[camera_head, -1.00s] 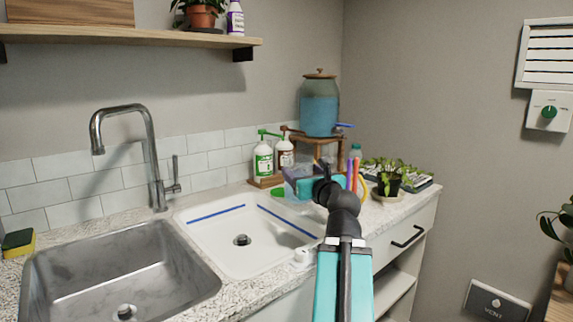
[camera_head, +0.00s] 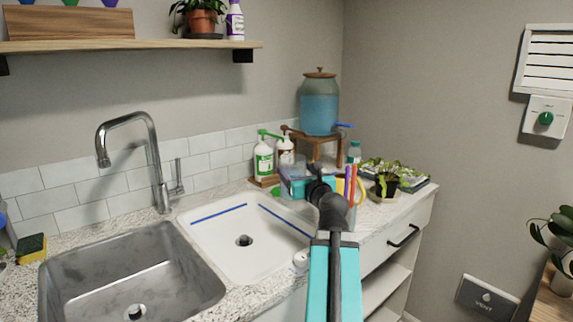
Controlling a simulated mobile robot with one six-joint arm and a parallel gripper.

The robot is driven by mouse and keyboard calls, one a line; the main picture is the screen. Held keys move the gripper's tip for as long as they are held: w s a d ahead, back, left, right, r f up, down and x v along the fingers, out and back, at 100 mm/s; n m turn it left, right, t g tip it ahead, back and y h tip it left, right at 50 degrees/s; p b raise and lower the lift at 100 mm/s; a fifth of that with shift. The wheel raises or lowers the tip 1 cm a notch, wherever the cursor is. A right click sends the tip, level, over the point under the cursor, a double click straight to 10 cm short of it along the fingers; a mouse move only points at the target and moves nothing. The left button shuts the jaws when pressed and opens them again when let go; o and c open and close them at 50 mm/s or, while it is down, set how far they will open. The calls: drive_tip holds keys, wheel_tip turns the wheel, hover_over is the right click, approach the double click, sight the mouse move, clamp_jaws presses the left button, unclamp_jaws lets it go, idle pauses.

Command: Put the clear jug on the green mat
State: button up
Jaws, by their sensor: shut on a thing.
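My gripper (camera_head: 299,187), with teal jaws, is over the counter right of the white basin, in front of the wooden stand. It is shut on the clear jug (camera_head: 292,172), a see-through, faintly bluish vessel largely hidden by the jaws and wrist. I cannot tell whether the jug touches the surface below. A small green patch, apparently the green mat (camera_head: 276,192), shows just left of and below the gripper. The rest of the mat is hidden behind the jug and my arm.
A green-labelled pump bottle (camera_head: 263,158) and a brown-labelled one (camera_head: 285,152) stand close at left. A blue dispenser (camera_head: 319,106) on a wooden stand (camera_head: 326,148) is behind. Colored tubes (camera_head: 351,184) and a potted plant (camera_head: 386,183) stand right.

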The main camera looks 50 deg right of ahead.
sight(287, 161)
drive_tip(key=shift+w+d+r+p, duration=0.15)
drive_tip(key=shift+w+d+p, duration=0.25)
drive_tip(key=shift+p, duration=3.3)
drive_tip(key=p+x, duration=0.2)
drive_tip(key=p, duration=0.4)
drive_tip(key=shift+w+d+p, duration=0.1)
drive_tip(key=shift+w+p, duration=0.2)
drive_tip(key=shift+p, duration=0.1)
drive_tip(key=shift+x, duration=3.2)
drive_tip(key=shift+d, duration=0.1)
drive_tip(key=shift+w+d, duration=0.25)
drive_tip(key=shift+w, duration=0.2)
drive_tip(key=shift+w+f, duration=0.15)
drive_tip(key=shift+f, duration=1.75)
drive_tip(key=shift+f, duration=0.1)
